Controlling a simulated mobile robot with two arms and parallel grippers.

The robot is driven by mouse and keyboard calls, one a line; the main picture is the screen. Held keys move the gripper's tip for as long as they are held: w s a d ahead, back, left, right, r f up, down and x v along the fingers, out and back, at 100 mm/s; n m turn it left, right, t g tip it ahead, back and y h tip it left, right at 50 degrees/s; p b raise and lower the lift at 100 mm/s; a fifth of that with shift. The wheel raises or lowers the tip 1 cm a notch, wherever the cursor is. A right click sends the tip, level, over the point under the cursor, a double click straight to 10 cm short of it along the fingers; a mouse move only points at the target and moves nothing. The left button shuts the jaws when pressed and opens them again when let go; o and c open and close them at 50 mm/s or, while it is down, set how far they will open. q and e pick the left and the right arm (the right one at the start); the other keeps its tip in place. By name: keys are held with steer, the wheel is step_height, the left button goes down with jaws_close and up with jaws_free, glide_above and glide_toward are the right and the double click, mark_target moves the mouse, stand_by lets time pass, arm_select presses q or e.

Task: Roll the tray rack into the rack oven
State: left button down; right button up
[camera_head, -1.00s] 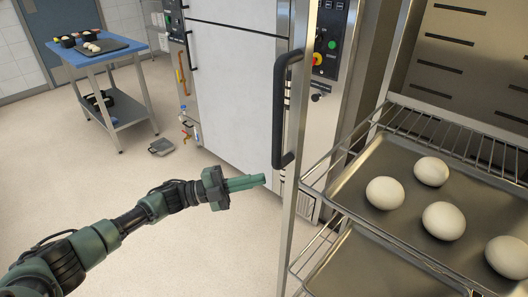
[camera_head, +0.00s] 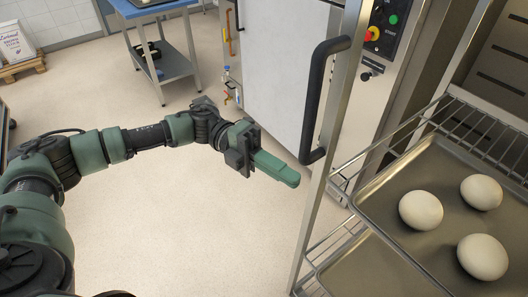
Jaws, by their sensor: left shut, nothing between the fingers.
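The rack oven, a tall steel unit with slotted inner walls (camera_head: 500,75), is at the far right behind the rack; how far in the rack stands I cannot tell. My left gripper (camera_head: 292,180) is shut and empty, just left of the rack post and below the handle, apparently apart from both. My right gripper is not in view.
A blue-topped table (camera_head: 160,8) with a lower shelf is at the back. A sack (camera_head: 14,42) sits on a pallet at far left. The floor left of the rack is clear.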

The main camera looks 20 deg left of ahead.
arm_select(q)
steer(key=shift+w+d+p, duration=0.15)
steer(key=shift+w+d, duration=0.35)
steer(key=shift+w, duration=0.35)
steer(key=shift+w+d+p, duration=0.15)
steer(key=shift+w+d, duration=0.35)
steer(key=shift+w, duration=0.35)
steer(key=shift+w+d, duration=0.1)
